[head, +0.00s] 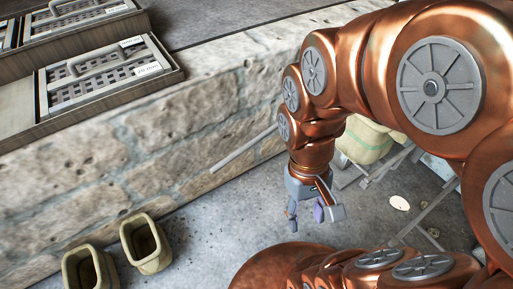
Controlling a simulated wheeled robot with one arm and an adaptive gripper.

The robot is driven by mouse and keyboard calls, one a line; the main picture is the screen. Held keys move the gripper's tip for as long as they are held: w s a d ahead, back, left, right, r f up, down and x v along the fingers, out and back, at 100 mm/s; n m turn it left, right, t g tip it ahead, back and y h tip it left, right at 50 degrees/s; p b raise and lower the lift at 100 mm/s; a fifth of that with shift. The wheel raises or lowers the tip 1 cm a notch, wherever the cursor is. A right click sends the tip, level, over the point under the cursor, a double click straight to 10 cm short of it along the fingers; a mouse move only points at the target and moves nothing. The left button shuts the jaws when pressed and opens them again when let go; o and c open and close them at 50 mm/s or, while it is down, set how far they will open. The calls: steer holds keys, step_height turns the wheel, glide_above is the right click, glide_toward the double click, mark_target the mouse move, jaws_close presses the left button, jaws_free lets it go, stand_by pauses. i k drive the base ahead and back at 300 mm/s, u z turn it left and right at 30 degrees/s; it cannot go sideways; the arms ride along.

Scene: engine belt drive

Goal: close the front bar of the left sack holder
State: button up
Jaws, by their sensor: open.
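My gripper (306,217) hangs below my copper arm in the middle of the picture, pointing down, with its fingers apart and nothing between them. A pale sack with a green stripe (364,147) is partly hidden behind my arm, among thin grey metal bars (384,168) of a holder. A straight grey bar (243,151) sticks out to the left of my arm, slanting down-left in front of the stone wall. Its right end is hidden behind my arm, so I cannot tell what it joins. My gripper is apart from these bars.
A stone block wall (150,140) runs across the left and back. Wooden trays with grey cases (105,75) sit on top. Two open beige bins (146,243) stand at lower left. A white round piece (399,203) lies on the right floor. The floor left of my gripper is clear.

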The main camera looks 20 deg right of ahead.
mark_target(235, 155)
steer(key=k, duration=0.95)
steer(key=u, duration=0.85)
steer(key=i, duration=0.6)
steer(key=u, duration=0.3)
